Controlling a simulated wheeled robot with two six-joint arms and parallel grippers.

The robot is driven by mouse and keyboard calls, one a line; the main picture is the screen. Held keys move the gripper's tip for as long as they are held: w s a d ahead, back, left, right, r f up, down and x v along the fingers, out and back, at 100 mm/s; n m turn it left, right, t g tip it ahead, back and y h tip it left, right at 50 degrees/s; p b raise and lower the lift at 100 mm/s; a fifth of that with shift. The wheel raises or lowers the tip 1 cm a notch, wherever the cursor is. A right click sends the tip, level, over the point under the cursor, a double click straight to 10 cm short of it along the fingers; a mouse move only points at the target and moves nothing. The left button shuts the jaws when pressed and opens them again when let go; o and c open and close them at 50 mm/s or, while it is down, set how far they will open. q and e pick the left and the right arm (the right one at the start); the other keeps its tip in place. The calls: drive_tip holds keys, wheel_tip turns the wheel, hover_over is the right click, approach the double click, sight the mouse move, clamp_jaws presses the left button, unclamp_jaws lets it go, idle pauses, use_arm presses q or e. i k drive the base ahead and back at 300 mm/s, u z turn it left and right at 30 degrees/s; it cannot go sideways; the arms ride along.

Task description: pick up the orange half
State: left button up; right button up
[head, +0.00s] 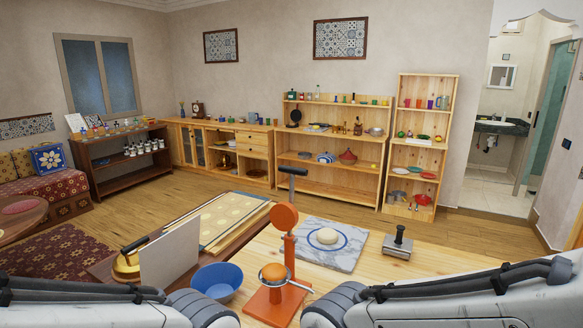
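An orange lever press (270,305) stands on the wooden table near its front edge, with an upright post, a round orange head (284,217) and a dark handle (292,171) raised above it. A rounded orange piece (274,271) sits in the metal ring of the press, below the head. It looks like the orange half, but it is small and I cannot tell it surely from a part of the press. My two arms come in along the bottom left and bottom right. Neither gripper is in view.
A blue bowl (217,280) stands left of the press. A marble slab (343,259) with a pale dough ball (327,236) lies behind it to the right. A metal press tool (398,241) stands further right. A white panel (170,262) rises at left. The table's right front is clear.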

sight(272, 271)
drive_tip(key=z, duration=0.7)
drive_tip(key=i, duration=0.55)
drive_tip(key=u, duration=1.9)
